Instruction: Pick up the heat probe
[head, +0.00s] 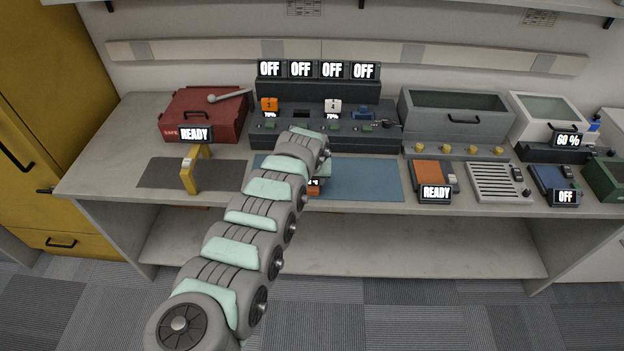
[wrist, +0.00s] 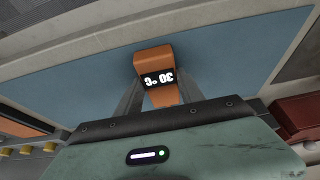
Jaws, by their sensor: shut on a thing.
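The heat probe (wrist: 154,60) is orange, with a dark display that reads 30 °C upside down in the wrist view. My gripper (wrist: 158,88) is shut on it, with one dark finger on each side. The blue mat (wrist: 225,50) lies behind the probe in that view. In the head view, my arm hides most of the probe, and only a bit of orange and display (head: 315,186) shows beside the arm over the blue mat (head: 365,178). I cannot tell whether the probe touches the mat.
A dark rack (head: 285,140) with several OFF displays stands behind the arm. A red case (head: 205,112) and a yellow handle-shaped thing (head: 190,172) on a dark mat are to the left. A grey bin (head: 455,118) and an orange-topped device (head: 433,173) are to the right.

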